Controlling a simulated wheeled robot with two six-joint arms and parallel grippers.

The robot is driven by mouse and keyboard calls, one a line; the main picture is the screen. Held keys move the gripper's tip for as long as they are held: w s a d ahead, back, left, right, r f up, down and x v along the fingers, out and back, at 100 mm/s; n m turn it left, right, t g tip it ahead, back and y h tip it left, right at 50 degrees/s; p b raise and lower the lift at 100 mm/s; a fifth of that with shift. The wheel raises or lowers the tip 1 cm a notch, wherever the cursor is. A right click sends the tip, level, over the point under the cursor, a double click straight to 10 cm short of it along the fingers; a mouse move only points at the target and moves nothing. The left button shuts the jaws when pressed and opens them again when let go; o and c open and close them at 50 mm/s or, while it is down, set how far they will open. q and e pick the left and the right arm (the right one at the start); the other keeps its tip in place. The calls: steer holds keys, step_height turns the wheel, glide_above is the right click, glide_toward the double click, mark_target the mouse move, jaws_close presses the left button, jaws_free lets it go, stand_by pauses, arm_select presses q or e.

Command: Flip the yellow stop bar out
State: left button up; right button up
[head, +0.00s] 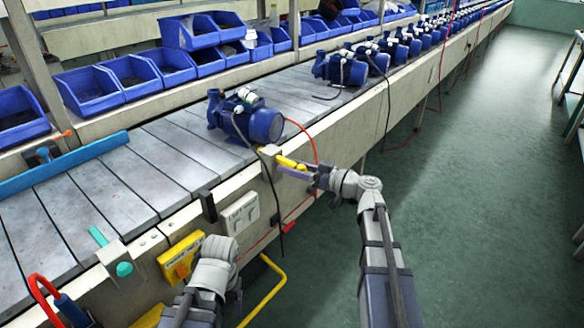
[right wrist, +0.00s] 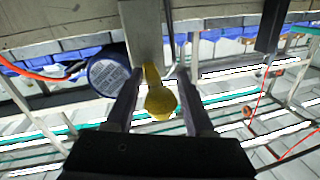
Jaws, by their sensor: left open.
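The yellow stop bar (head: 290,162) is at a grey bracket on the conveyor's right edge, beside the nearest blue pump (head: 265,124). My right gripper (head: 311,172) is at the bar's outer end. In the right wrist view the yellow bar (right wrist: 160,98) lies between the two open fingers of this gripper (right wrist: 158,118), with a gap visible on both sides. My left gripper (head: 222,264) is low at the front of the conveyor, near a yellow box on its side. Its fingertips are hard to make out.
Several blue pumps line the conveyor further back. Blue bins (head: 98,88) stand on the shelf at the left. A black cable and a red hose (head: 315,140) hang near my right gripper. A white switch box (head: 241,213) is on the conveyor's side. Open green floor (head: 480,190) lies to the right.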

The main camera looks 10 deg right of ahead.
steer(key=c, duration=0.7)
steer(key=shift+s+a, duration=0.1)
jaws_close()
steer(key=shift+s, duration=0.1)
